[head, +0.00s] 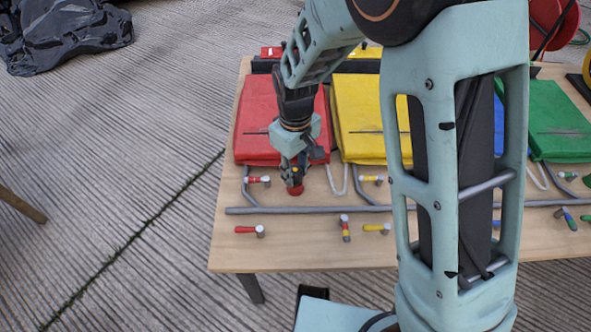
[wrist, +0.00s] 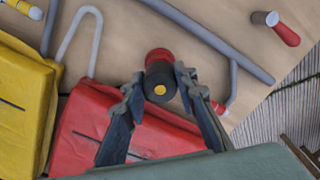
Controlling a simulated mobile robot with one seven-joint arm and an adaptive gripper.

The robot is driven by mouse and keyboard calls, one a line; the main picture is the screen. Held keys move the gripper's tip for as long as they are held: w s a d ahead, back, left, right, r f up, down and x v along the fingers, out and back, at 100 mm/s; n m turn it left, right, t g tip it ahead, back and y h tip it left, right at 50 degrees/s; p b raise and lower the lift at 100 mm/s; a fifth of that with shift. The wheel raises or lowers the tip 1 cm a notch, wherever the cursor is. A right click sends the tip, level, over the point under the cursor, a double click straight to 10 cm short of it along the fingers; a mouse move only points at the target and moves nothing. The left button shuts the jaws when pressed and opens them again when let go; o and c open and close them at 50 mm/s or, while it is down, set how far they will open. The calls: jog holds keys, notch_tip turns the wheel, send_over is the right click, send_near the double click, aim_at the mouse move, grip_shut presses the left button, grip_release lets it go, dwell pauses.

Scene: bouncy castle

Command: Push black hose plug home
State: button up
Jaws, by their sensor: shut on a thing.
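The black plug (wrist: 161,81) is a short black cylinder with a yellow dot on its near end. My gripper (wrist: 159,83) is shut on it, one finger on each side. A red round part (wrist: 158,56) sits at the plug's far end; I cannot tell whether it is joined to the plug or how deep the plug sits in anything. In the head view my gripper (head: 293,176) points down over the wooden table, and the red part (head: 295,190) shows below its fingertips. The plug itself is mostly hidden there by the fingers.
A red folded pad (head: 268,130) lies behind my gripper, with a yellow pad (head: 358,125) to its right. A grey tube (head: 300,210) runs along the wooden table (head: 290,250).

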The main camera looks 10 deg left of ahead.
jog(key=shift+f, duration=0.25)
jog(key=shift+f+b, duration=0.25)
jog(key=shift+b, duration=0.15)
jog(key=o, duration=1.2)
jog(key=shift+o, duration=0.2)
jog(key=shift+r, duration=0.1)
notch_tip(320, 180, up, 12)
